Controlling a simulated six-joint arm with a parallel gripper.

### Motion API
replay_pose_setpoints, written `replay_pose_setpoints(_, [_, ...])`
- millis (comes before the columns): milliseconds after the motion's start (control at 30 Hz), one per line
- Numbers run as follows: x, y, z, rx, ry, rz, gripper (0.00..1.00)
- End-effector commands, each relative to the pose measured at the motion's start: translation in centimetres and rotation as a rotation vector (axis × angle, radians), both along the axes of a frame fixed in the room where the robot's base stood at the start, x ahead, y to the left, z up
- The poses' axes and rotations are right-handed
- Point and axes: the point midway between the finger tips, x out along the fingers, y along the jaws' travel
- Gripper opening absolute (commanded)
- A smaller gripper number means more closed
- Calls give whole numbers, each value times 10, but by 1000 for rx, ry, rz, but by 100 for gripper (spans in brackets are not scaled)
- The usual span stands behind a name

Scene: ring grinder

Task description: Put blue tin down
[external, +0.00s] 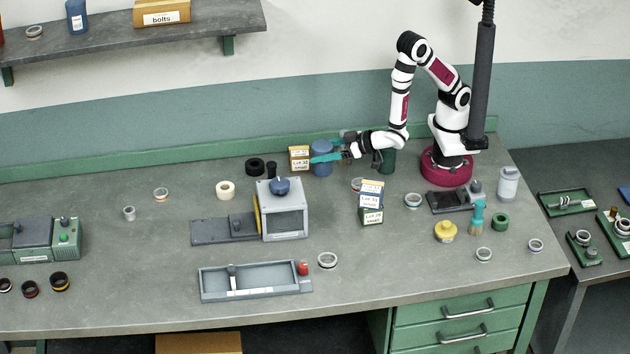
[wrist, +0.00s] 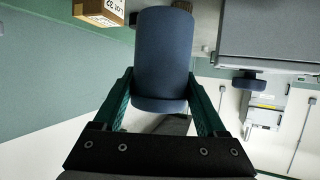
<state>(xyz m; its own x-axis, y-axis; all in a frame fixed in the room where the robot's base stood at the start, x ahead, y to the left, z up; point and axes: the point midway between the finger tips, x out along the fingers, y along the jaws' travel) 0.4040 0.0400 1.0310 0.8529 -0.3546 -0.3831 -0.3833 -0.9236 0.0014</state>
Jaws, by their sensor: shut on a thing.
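The blue tin (external: 321,165) is upright at the back of the bench, just right of a small orange-brown labelled box (external: 299,157). My gripper (external: 320,156) reaches in from the right with its teal fingers at the tin's sides. In the wrist view the tin (wrist: 164,55) fills the space between the two green fingers of my gripper (wrist: 162,82), which is shut on it. Whether the tin's base touches the bench is hard to tell. The labelled box (wrist: 100,12) also shows in the wrist view, apart from the tin.
A grey grinder housing (external: 285,218) with a blue knob stands in front and left of the tin. A dark green can (external: 385,160) is under my forearm. Stacked labelled boxes (external: 371,203) stand to the front right. A black ring (external: 254,166) lies left of the labelled box.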

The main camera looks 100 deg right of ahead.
Motion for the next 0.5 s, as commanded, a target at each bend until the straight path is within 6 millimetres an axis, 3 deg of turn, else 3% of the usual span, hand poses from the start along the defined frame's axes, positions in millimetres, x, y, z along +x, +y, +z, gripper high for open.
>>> replay_pose_setpoints(33, [0,0,-14,-5,6,1,6])
replay_pose_setpoints(300, [0,0,-68,-2,3,1,6])
replay_pose_setpoints(500, [0,0,-77,1,-2,1,6])
